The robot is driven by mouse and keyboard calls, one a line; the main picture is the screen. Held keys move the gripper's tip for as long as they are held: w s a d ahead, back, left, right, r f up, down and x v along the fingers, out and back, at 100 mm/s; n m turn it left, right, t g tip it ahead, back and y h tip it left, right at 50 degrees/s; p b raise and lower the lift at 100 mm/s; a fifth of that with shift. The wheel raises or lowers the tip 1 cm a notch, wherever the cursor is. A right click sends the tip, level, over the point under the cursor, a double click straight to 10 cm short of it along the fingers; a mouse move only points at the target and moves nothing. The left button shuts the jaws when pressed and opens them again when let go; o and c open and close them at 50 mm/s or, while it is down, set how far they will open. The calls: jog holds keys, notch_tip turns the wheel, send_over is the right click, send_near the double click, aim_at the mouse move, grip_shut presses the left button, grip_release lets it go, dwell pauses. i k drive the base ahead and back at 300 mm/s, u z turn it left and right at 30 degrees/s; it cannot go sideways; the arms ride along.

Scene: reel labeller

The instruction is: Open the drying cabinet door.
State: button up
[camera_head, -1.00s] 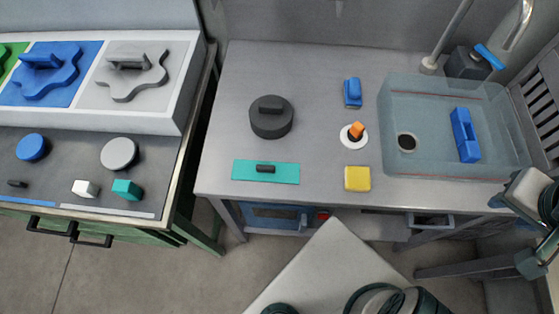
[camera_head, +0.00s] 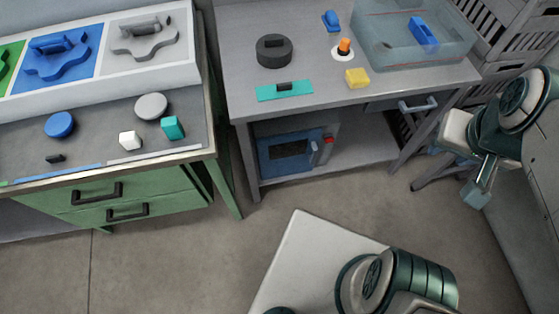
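The drying cabinet is a small grey box with a blue door (camera_head: 277,158) and a dark window, standing on the shelf under the steel table. The door looks shut. A light upright handle (camera_head: 314,152) is at the door's right side, and a red button (camera_head: 328,140) sits on the frame to the right of it. My gripper (camera_head: 476,193) hangs at the right of the view, well to the right of the cabinet and apart from it. Its fingers are small and seen at an angle, so I cannot tell whether they are apart.
The steel table (camera_head: 318,95) above the cabinet carries a dark round lid, a teal plate, a yellow block and a clear basin (camera_head: 385,45). A green drawer unit (camera_head: 150,190) stands to the left. The floor (camera_head: 240,235) in front of the cabinet is clear.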

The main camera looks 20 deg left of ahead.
aim_at(295, 153)
jog(key=u, duration=1.15)
jog(key=i, duration=0.5)
jog(key=z, duration=1.9)
jog(key=k, duration=0.95)
jog(key=u, duration=1.75)
jog(key=i, duration=0.5)
jog(key=u, duration=0.05)
